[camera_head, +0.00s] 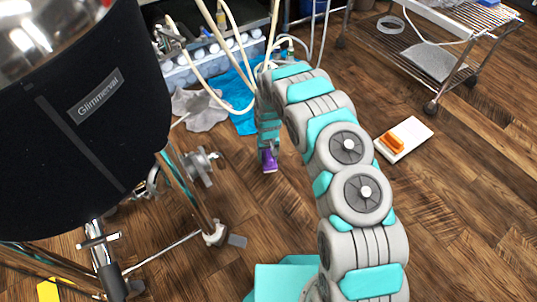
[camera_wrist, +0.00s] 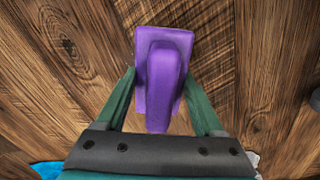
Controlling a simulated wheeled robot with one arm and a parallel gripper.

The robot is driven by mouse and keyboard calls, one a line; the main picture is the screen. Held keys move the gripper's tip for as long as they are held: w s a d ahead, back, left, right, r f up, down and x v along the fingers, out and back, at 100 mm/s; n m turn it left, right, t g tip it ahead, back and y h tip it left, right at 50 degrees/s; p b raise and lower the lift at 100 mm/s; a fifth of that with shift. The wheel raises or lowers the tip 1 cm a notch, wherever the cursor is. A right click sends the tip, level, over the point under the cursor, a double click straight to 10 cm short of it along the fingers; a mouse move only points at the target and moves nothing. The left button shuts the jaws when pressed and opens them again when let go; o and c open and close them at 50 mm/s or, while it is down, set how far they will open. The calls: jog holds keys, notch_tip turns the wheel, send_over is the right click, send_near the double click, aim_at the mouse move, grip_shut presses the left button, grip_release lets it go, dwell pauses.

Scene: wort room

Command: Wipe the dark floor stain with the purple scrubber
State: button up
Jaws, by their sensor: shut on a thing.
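The purple scrubber (camera_wrist: 162,70) is between the two green fingers of my gripper (camera_wrist: 160,100) in the wrist view. My gripper is shut on it by its raised handle. In the head view the scrubber (camera_head: 269,160) shows at the lower end of my arm, low over the wooden floor; whether it touches the floor I cannot tell. My gripper (camera_head: 268,145) is just above it there. I cannot make out a distinct dark stain in either view; the floor has dark wood grain, and my arm hides part of it.
A large black-jacketed kettle (camera_head: 90,120) on metal legs stands at left. A blue cloth (camera_head: 240,100) and a grey cloth (camera_head: 200,108) lie behind my gripper, near hoses and a crate of bottles. A white board with an orange thing (camera_head: 410,135) lies at right, near a wheeled wire cart (camera_head: 445,75).

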jog(key=shift+r, duration=1.4)
